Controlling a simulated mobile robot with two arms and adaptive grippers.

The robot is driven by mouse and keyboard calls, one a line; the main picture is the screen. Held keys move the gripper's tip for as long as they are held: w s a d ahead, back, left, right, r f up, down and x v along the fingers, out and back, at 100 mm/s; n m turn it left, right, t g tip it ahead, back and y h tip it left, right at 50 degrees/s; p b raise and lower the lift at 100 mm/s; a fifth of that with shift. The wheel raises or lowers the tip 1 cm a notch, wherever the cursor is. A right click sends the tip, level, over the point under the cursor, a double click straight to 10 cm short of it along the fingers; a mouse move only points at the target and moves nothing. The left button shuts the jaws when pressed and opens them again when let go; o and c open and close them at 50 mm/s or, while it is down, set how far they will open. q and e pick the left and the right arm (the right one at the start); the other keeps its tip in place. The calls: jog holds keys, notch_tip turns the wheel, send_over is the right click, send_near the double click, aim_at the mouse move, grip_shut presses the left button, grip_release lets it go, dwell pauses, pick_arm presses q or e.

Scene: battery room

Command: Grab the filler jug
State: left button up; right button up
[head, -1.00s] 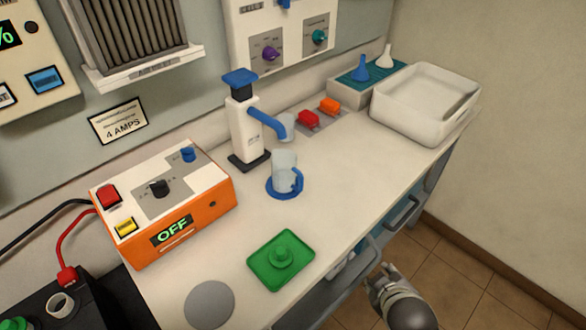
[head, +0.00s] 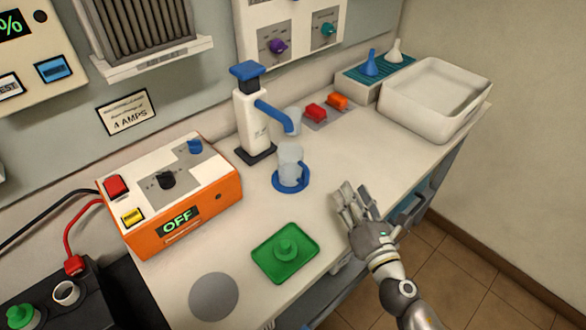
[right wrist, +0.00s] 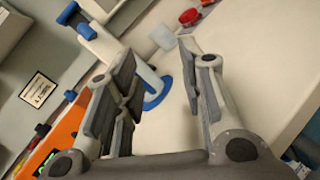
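The filler jug (head: 289,163) is a pale translucent jug with a blue handle. It stands upright on a round blue base (head: 278,185) on the bench, in front of the white pump with the blue spout (head: 275,118). My right gripper (head: 352,200) is over the bench's front edge, to the right of the jug and apart from it. In the right wrist view its fingers (right wrist: 165,90) are spread and empty. The jug (right wrist: 148,76) shows beyond them, partly hidden by the left finger. My left gripper is not in view.
A green tray (head: 268,266) lies nearer on the bench, and a grey disc (head: 214,297) beside it. An orange charger box (head: 215,205) reading OFF stands at left. A white basin (head: 405,115) is at the far right.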

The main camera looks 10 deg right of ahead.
aim_at(308, 179)
jog(key=a+n+y, duration=0.1)
jog(key=n, duration=0.1)
jog(key=a+f+n+y, duration=0.1)
jog(key=a+n+y, duration=0.1)
jog(key=n, duration=0.1)
jog(key=a+f+n+g+y, duration=0.1)
jog(key=n, duration=0.2)
jog(key=shift+a+f, duration=0.1)
jog(key=shift+a, duration=0.15)
jog(key=shift+w+a+f+n+g+y, duration=0.15)
jog(key=shift+a+n+g+y, duration=0.15)
jog(key=shift+n, duration=0.2)
jog(key=p+x, duration=0.1)
jog(key=x, duration=0.3)
jog(key=shift+w, duration=0.25)
jog(key=shift+d+p+x, duration=0.2)
jog(key=shift+p+x, duration=0.2)
jog(key=shift+x, duration=2.65)
jog(key=shift+f, duration=0.1)
jog(key=shift+c, duration=0.4)
grip_shut()
